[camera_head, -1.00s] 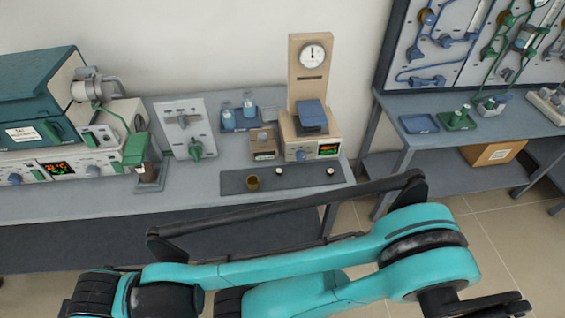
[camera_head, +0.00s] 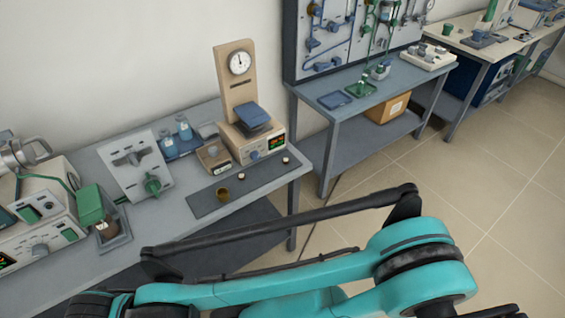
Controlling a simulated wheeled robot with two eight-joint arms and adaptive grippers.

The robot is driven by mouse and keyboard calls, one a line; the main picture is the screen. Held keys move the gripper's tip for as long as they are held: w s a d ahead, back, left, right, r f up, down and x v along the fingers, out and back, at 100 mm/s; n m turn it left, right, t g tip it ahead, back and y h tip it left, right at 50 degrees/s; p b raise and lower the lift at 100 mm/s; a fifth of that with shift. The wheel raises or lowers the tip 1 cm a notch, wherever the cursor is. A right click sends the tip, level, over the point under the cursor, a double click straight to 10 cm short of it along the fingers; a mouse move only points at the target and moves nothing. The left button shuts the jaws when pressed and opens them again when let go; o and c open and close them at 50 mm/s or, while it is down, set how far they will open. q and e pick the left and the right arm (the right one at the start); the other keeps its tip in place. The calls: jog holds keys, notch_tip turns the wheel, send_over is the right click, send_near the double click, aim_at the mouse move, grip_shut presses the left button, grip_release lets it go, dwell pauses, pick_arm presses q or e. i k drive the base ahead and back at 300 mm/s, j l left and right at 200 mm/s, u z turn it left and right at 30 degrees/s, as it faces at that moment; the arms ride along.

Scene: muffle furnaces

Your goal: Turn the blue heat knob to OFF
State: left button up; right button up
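A small blue knob (camera_head: 254,155) is on the front of the beige device (camera_head: 237,145) with a lit display, on the left bench. A pale grey knob (camera_head: 40,249) is on the front panel of the white furnace unit (camera_head: 52,222) at the left edge, which is cut off by the frame. I cannot read labels, so I cannot tell which knob is the heat knob or how it is set. My teal and black arm crosses the bottom of the view. Neither gripper can be made out.
The bench (camera_head: 168,226) also holds a white panel with a green handle (camera_head: 152,185), blue bottles (camera_head: 183,127) and a dark mat (camera_head: 205,203). A second bench (camera_head: 345,112) with trays stands further right. The tiled floor (camera_head: 480,200) at right is clear.

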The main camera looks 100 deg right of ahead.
aim_at(255, 155)
jog(key=i+z, duration=0.1)
jog(key=z, duration=0.35)
jog(key=i+z, duration=0.1)
jog(key=z, duration=0.35)
jog(key=j+z, duration=0.1)
jog(key=z, duration=0.35)
jog(key=i+j+z, duration=0.1)
jog(key=z, duration=0.3)
jog(key=j+z, duration=0.15)
jog(key=z, duration=0.3)
jog(key=i+j+z, duration=0.1)
jog(key=z, duration=0.35)
jog(key=i+j+z, duration=0.15)
jog(key=z, duration=0.25)
jog(key=i+j+z, duration=0.15)
jog(key=z, duration=0.3)
jog(key=j+z, duration=0.4)
jog(key=i+l, duration=0.05)
jog(key=l, duration=0.05)
